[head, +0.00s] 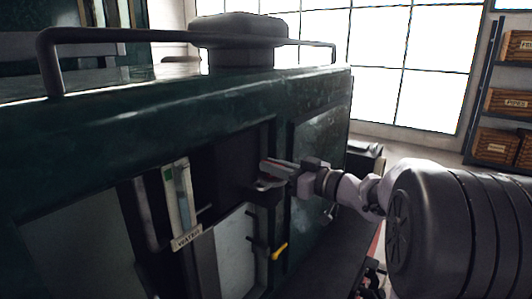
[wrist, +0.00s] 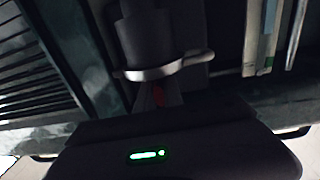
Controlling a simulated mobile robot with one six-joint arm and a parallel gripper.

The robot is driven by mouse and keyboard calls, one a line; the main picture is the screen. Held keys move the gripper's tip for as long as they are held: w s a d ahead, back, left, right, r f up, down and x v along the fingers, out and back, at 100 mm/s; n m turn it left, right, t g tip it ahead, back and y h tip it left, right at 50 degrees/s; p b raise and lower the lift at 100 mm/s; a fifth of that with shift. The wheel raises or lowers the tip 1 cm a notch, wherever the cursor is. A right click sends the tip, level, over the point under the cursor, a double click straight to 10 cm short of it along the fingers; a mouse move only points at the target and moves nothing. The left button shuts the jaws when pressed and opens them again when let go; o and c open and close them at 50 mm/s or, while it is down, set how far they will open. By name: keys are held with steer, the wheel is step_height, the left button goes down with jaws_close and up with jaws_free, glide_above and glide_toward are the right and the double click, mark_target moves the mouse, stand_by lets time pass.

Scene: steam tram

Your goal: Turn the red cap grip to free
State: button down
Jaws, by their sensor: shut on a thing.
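The red cap grip (wrist: 158,94) shows in the wrist view only as a small red sliver, just above the dark body of my gripper (wrist: 160,104). Most of it is hidden. A pale metal band or lever (wrist: 168,70) crosses just beyond it, below a dark cylinder (wrist: 146,38). In the head view my gripper (head: 270,172) reaches from the right to the recess in the dark green tram body. It is shut on the grip, with a trace of red at its fingers. I cannot tell which way the grip is turned; no free mark is readable.
A gauge glass (head: 180,195) with a "WATER" plate (head: 187,238) stands left of my gripper. A yellow-handled lever (head: 279,251) sits below it. A dark handrail (head: 130,32) runs along the tram top. Shelves with wooden crates (head: 508,102) stand far right.

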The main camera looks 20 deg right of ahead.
steer(key=shift+n+y+p, duration=0.4)
steer(key=shift+p, duration=0.05)
steer(key=c, duration=1.5)
jaws_free()
steer(key=shift+o, duration=0.2)
steer(key=v, duration=1.7)
steer(key=shift+d+r, duration=0.25)
